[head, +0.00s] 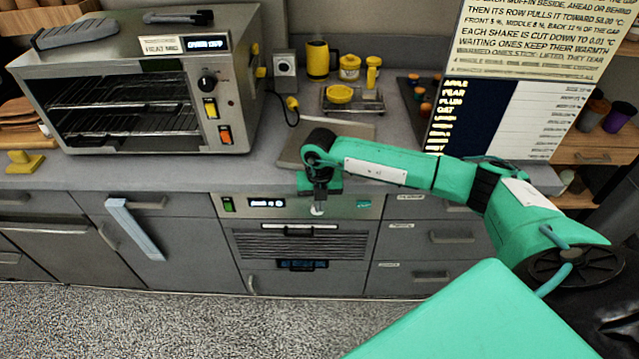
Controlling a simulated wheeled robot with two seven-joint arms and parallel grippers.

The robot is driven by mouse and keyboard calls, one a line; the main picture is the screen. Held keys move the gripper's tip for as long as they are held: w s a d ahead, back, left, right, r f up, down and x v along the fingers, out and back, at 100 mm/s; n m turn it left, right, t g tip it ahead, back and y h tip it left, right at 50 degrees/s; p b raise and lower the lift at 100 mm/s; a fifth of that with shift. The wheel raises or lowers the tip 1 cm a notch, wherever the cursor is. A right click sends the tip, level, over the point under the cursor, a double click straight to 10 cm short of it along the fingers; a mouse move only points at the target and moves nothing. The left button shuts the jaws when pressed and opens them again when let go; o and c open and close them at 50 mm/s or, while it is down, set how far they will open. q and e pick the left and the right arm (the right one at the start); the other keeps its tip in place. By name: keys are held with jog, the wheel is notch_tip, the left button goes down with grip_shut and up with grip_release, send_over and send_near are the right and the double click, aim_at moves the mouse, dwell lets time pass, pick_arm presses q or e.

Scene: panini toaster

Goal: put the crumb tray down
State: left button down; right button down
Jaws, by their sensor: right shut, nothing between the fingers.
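My right gripper (318,209) is shut and empty. It points down in front of the counter's front edge, above the built-in unit with the small display. A flat grey-brown plate (291,151), which looks like the crumb tray, lies on the counter behind my right arm. My arm hides part of it, and the gripper is apart from it. The steel toaster oven (151,40) stands on the counter at the left, with wire racks showing inside. My left gripper is not in view.
A black cable with a yellow end (292,104) lies beside the toaster. A yellow block (25,163) sits at far left. The counter front between toaster and plate is clear.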

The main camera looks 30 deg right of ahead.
jog(key=shift+w+d+r+p, duration=0.1)
jog(key=shift+w+d+p, duration=0.3)
jog(key=shift+w, duration=0.5)
jog(key=shift+w+d+r+p, duration=0.15)
jog(key=shift+w+d, duration=0.3)
jog(key=shift+w, duration=0.45)
jog(key=shift+w+f, duration=0.1)
jog(key=shift+f, duration=0.05)
jog(key=shift+w+d+f+b, duration=0.1)
jog(key=shift+w+d+b, duration=0.2)
jog(key=shift+w+b, duration=0.25)
jog(key=shift+w+d+f+b, duration=0.1)
jog(key=shift+w+d+b, duration=0.15)
jog(key=shift+w+b, duration=0.25)
jog(key=shift+w+d+r, duration=0.15)
jog(key=shift+w+r, duration=0.05)
jog(key=shift+s, duration=0.1)
